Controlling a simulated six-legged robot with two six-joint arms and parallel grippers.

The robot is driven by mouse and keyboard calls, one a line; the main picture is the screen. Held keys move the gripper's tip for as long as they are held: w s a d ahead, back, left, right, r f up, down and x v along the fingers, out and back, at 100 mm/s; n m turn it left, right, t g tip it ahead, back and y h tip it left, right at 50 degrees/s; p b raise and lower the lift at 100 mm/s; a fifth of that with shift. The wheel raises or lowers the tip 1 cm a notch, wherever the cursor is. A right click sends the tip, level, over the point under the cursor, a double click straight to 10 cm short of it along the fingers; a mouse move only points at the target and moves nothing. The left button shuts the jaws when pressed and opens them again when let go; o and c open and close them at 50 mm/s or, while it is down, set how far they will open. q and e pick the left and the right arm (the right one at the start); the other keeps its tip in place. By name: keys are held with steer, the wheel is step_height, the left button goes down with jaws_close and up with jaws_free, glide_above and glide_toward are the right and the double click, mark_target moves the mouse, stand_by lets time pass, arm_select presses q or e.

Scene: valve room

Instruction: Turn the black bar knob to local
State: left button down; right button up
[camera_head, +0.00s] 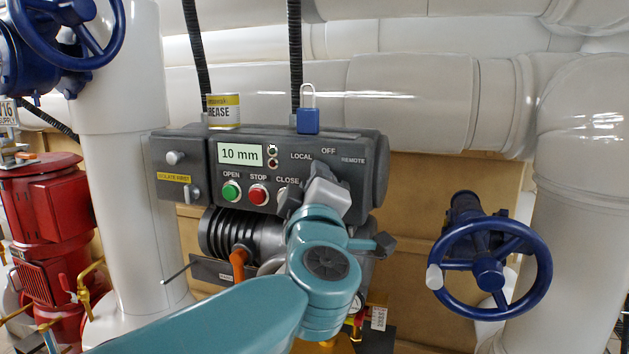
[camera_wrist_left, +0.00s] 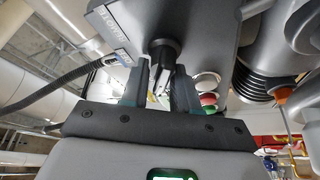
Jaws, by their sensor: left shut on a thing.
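The grey control box (camera_head: 225,140) shows a display reading "10 mm" and the labels LOCAL, OFF and REMOTE along its upper right. My left gripper (camera_head: 318,180) reaches the panel just under these labels and hides the knob in the head view. In the left wrist view the black bar knob (camera_wrist_left: 164,50) sits between the two fingers of my left gripper (camera_wrist_left: 162,75), which is shut on it. Which label the knob points to cannot be told. My right gripper is in neither view.
A green OPEN button (camera_head: 231,191) and a red STOP button (camera_head: 258,194) are left of my gripper. A grease can (camera_head: 223,110) and a blue padlock (camera_head: 308,119) stand on the box. A blue handwheel (camera_head: 488,270) is at the right.

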arm_select(q)
steer(key=c, duration=1.1)
jaws_free()
steer(key=shift+c, duration=0.2)
steer(key=s+f+b, duration=0.3)
steer(key=s+b, duration=0.3)
steer(key=s, duration=1)
steer(key=shift+d, duration=0.25)
steer(key=shift+f, duration=0.1)
